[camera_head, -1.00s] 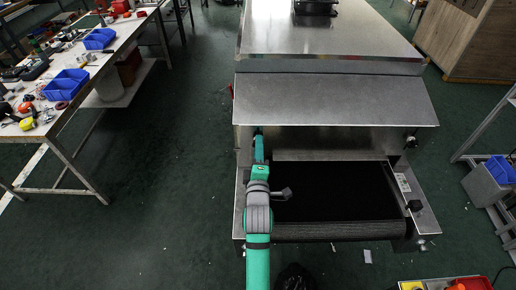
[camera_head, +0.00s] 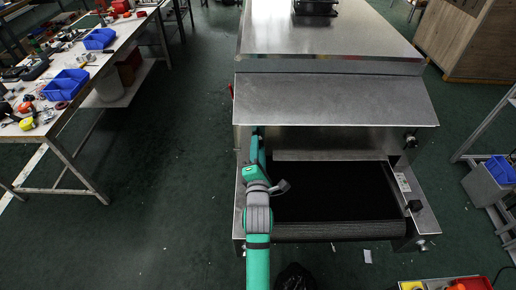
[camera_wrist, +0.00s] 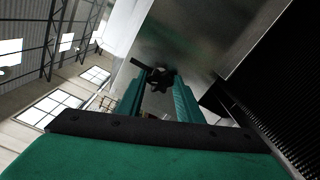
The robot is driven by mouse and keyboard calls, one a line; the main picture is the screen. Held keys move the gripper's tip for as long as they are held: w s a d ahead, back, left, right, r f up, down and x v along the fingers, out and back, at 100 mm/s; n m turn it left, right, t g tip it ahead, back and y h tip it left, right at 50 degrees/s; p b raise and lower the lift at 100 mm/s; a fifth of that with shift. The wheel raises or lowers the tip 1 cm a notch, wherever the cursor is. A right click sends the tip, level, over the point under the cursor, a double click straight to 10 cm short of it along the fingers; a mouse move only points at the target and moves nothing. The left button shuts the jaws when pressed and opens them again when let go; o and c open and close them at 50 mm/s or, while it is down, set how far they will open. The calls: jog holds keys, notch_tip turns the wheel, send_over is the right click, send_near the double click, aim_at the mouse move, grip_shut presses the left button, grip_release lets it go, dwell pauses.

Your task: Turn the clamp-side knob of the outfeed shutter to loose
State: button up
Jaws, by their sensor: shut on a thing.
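In the wrist view, a black lobed knob (camera_wrist: 160,73) with an arm sticking out to the upper left sits against the dryer's metal side. My gripper (camera_wrist: 158,88) has its two green fingers on either side of this knob and is shut on it. In the head view, my gripper is at the left end of the dryer's outfeed opening, and my arm hides the knob there. The outfeed shutter (camera_head: 330,155) looks like the metal plate across the opening, under the sloped hood (camera_head: 335,98). The knob's loose or tight setting cannot be read.
A black belt (camera_head: 335,190) runs out below the shutter. Another black knob (camera_head: 411,141) is at the opening's right end, and one (camera_head: 415,206) is on the right side rail. A cluttered workbench (camera_head: 118,45) stands left. Floor between bench and dryer is clear.

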jog(key=o, duration=1)
jog(key=shift+o, duration=0.2)
jog(key=s, duration=1.1)
jog(key=shift+w, duration=0.1)
